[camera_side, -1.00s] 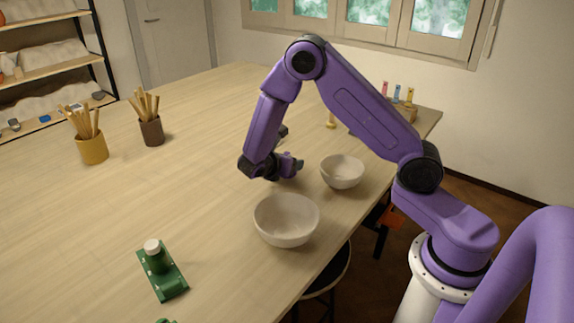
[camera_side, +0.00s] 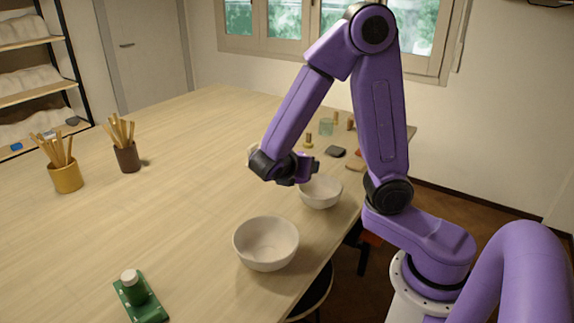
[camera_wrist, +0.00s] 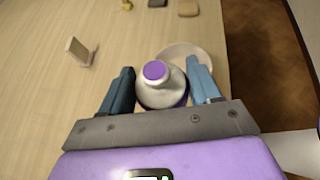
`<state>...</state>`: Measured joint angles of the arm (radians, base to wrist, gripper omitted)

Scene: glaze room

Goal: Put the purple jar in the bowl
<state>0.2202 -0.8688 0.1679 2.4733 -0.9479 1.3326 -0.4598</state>
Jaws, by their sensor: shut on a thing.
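The purple jar (camera_wrist: 155,71), a pale round body with a purple lid and a purple band low down, sits upright between the two fingers of my gripper (camera_wrist: 160,74) in the wrist view. My gripper is shut on it. In the side view my gripper (camera_side: 308,168) is low, over or just behind the smaller white bowl (camera_side: 320,193), and I cannot make out the jar there. A bowl rim (camera_wrist: 185,50) shows just beyond the jar in the wrist view, partly hidden by it. A larger white bowl (camera_side: 266,243) stands nearer the camera.
Two brush pots, yellow (camera_side: 66,178) and brown (camera_side: 128,159), stand at the left. Small pieces (camera_side: 335,151) lie beyond the bowls. An upright pale card (camera_wrist: 79,51) stands left of my gripper.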

